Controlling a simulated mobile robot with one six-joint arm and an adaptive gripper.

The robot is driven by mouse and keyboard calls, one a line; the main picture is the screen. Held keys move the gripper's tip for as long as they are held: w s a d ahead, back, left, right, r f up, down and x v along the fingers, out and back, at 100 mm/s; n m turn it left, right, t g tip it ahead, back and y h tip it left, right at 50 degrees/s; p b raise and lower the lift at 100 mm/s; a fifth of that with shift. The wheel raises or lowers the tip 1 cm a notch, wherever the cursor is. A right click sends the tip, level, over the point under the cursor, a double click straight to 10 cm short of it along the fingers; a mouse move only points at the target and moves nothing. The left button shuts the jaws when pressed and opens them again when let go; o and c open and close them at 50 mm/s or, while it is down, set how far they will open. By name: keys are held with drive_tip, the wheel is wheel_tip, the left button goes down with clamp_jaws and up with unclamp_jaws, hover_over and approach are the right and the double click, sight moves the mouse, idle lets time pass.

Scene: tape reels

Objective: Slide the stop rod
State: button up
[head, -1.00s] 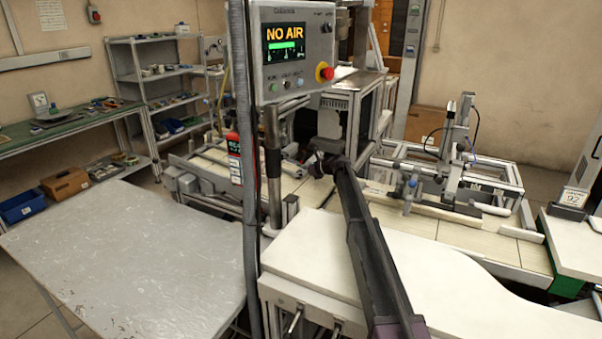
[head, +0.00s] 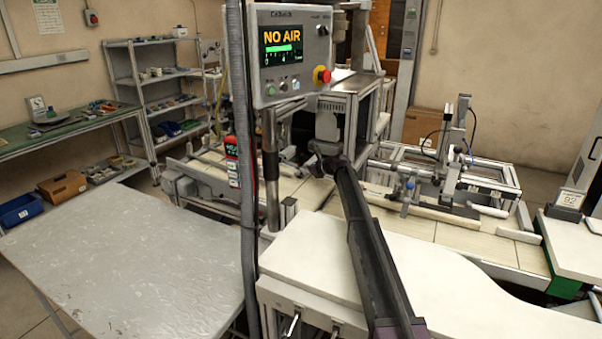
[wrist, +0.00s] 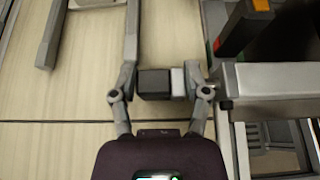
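My gripper (wrist: 160,82) shows at the bottom of the wrist view, its two fingers apart. A dark block (wrist: 154,84) and a light grey piece (wrist: 178,83) sit side by side between the fingers and fill the gap. I cannot tell whether the fingers press on them. A grey bar (wrist: 275,78) lies level with them on the right, its end close to the right finger. I cannot tell which part is the stop rod. In the head view my dark arm reaches forward to the machine, and my gripper's fingers are too small to make out.
A control panel (head: 290,52) reading "NO AIR" stands on a post. A grey table (head: 125,265) is at left and a white worktop (head: 430,280) at right. A metal frame assembly (head: 440,175) stands on the pale slatted bed behind. Shelves (head: 155,80) line the back left.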

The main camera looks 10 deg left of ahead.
drive_tip(key=o, duration=0.4)
drive_tip(key=shift+c, duration=0.2)
drive_tip(key=shift+s, duration=0.15)
